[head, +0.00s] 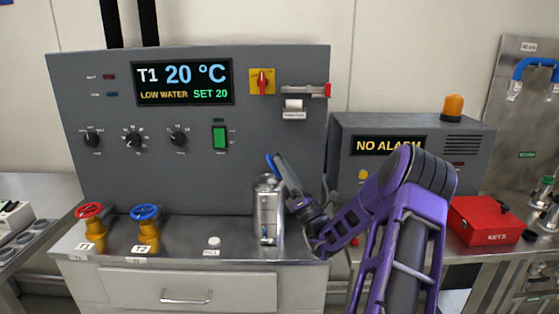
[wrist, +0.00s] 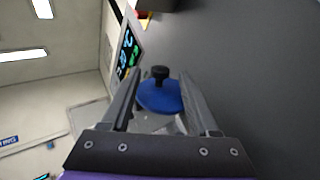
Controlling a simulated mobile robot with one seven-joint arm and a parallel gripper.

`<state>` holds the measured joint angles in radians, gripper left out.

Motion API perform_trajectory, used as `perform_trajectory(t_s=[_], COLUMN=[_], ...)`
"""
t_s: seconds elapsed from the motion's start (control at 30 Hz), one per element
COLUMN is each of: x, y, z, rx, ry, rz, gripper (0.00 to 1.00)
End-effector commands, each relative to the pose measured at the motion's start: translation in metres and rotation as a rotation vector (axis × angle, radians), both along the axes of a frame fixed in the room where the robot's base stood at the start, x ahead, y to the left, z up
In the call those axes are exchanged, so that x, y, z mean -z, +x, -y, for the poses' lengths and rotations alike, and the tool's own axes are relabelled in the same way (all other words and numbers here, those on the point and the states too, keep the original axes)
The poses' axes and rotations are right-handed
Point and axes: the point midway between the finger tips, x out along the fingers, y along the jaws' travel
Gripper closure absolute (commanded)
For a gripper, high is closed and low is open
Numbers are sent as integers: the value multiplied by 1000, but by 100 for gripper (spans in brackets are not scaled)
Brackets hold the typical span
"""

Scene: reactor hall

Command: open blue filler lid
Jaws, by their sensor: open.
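The blue filler lid (head: 271,165) is at the top of a silver metal canister (head: 268,212) on the steel counter. In the head view the lid looks steeply tilted rather than flat, partly hidden by my gripper. My gripper (head: 280,160) is at the canister's top right, close against the lid. In the wrist view the blue lid (wrist: 160,97) with its black knob (wrist: 160,73) shows between the two open fingers of my gripper (wrist: 158,80). Whether a finger touches the lid cannot be told.
A grey control panel (head: 190,190) reading "LOW WATER" stands behind the canister. Red (head: 89,210) and blue (head: 145,212) valve wheels are at the left. An alarm box (head: 470,140) and a red key box (head: 486,220) are at the right. The counter left of the canister is mostly clear.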

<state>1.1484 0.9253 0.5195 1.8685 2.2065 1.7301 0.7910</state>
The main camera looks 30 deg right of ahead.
Motion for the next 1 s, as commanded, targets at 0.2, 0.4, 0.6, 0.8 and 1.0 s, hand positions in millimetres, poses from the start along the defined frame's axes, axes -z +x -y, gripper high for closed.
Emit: perform_trajectory(t_s=[0.2,0.4,0.6,0.8,1.0], x=[39,70,89,94,94], y=[-41,-76,-98,-105,-105], z=[4,6,7,7,7], rx=[2,3,1,-1,-1], ry=[5,4,2,1,1], rz=[-2,-1,-1,0,0], gripper=[39,39,39,39,39])
